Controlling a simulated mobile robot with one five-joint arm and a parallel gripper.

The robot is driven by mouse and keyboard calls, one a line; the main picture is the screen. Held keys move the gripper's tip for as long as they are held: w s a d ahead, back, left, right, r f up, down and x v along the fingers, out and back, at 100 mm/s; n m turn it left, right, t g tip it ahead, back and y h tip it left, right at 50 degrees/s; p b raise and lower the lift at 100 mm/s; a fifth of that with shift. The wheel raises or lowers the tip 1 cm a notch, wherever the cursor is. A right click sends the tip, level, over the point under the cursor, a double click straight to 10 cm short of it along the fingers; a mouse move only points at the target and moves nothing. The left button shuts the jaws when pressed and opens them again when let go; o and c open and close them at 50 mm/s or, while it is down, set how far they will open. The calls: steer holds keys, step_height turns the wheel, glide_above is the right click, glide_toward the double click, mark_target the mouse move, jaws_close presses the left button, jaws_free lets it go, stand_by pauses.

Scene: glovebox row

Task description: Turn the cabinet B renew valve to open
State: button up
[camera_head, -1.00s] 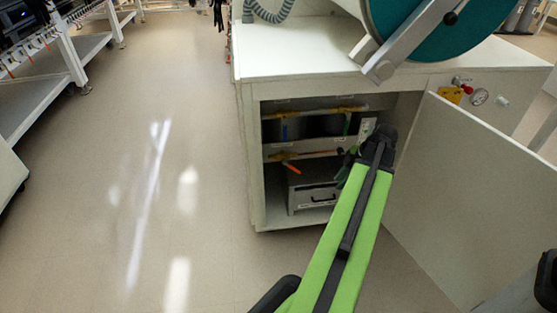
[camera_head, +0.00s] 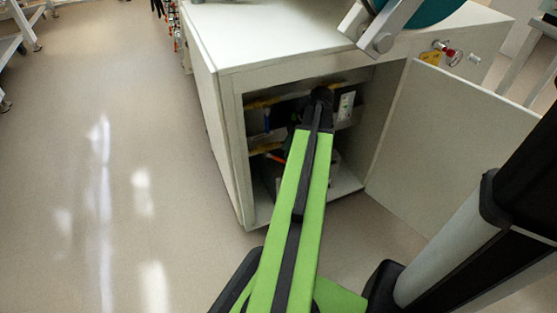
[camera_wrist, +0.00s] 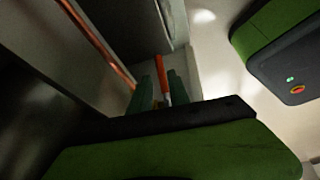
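The open cabinet (camera_head: 232,150) holds two yellow pipe runs, the upper pipe (camera_head: 270,101) and the lower pipe (camera_head: 263,149). An orange valve handle (camera_head: 276,157) shows at the lower pipe, partly behind my arm. In the wrist view the orange handle (camera_wrist: 161,72) stands between the green fingertips of my gripper (camera_wrist: 161,93). The fingers look apart, one on each side of it; I cannot tell whether they touch it. A blue handle (camera_head: 266,119) hangs at the upper pipe. No readable cabinet label shows.
The cabinet door (camera_head: 440,150) stands open on the right. Shelf edges and side walls bound the opening closely. Floor on the left (camera_head: 130,130) is clear.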

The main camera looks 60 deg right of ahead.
mark_target(282, 160)
steer(key=b+x, duration=0.4)
steer(key=x, duration=0.1)
steer(key=shift+w+a+f, duration=0.1)
steer(key=shift+f, duration=0.15)
steer(key=shift+r, duration=0.1)
steer(key=shift+c, duration=0.2)
jaws_close()
stand_by(0.8)
